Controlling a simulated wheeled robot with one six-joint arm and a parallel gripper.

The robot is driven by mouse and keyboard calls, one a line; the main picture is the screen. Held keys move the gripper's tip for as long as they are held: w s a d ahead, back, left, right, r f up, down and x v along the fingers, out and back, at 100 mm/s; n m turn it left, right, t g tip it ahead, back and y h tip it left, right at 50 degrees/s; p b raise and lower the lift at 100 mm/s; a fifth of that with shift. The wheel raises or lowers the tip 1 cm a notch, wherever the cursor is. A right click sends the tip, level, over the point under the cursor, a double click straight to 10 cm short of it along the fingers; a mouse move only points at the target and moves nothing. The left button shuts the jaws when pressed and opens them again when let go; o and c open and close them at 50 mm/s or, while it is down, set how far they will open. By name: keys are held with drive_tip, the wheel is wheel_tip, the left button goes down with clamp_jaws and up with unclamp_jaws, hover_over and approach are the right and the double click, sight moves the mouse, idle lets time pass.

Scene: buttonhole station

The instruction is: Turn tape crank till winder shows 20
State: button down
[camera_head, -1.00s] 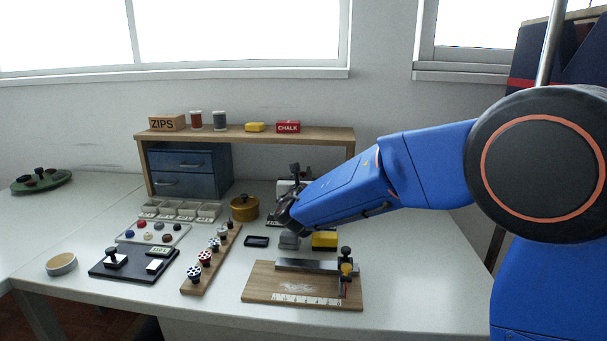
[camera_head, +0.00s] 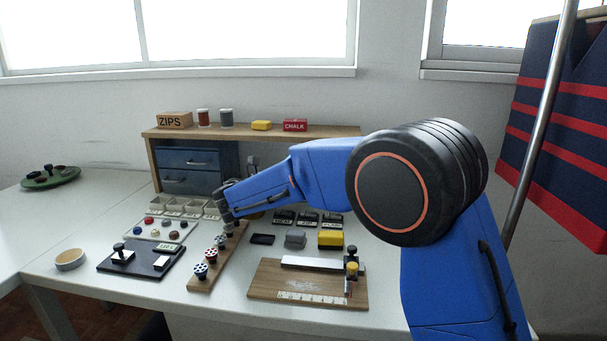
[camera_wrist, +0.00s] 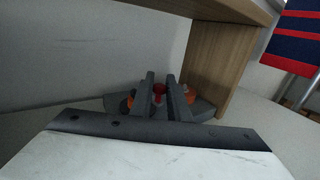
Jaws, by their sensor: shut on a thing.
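My gripper (camera_head: 228,216) reaches down at the far end of the wooden spool strip (camera_head: 207,283), in front of the blue drawers. In the wrist view my gripper's fingers (camera_wrist: 160,84) are close together on a small red piece (camera_wrist: 159,92), mostly hidden between them. Orange parts show on either side. I cannot tell whether the red piece belongs to a crank. A black panel (camera_head: 135,268) at the front left has a small display (camera_head: 168,248), too small to read surely. No tape winder or crank can be made out clearly.
A ruled wooden board (camera_head: 265,285) with a metal bar lies front centre. A grey block (camera_head: 295,240) and yellow block (camera_head: 330,239) sit behind it. A wooden shelf (camera_head: 340,131) stands at the back.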

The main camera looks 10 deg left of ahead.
drive_tip(key=shift+a+r+m+g+h, duration=0.1)
drive_tip(key=shift+a+m+g+h, duration=0.05)
drive_tip(key=shift+m+g+h, duration=0.15)
drive_tip(key=c, duration=1.7)
unclamp_jaws()
drive_tip(key=shift+c, duration=0.2)
drive_tip(key=v, duration=1.7)
drive_tip(key=shift+s+a, duration=0.15)
drive_tip(key=shift+s, duration=0.05)
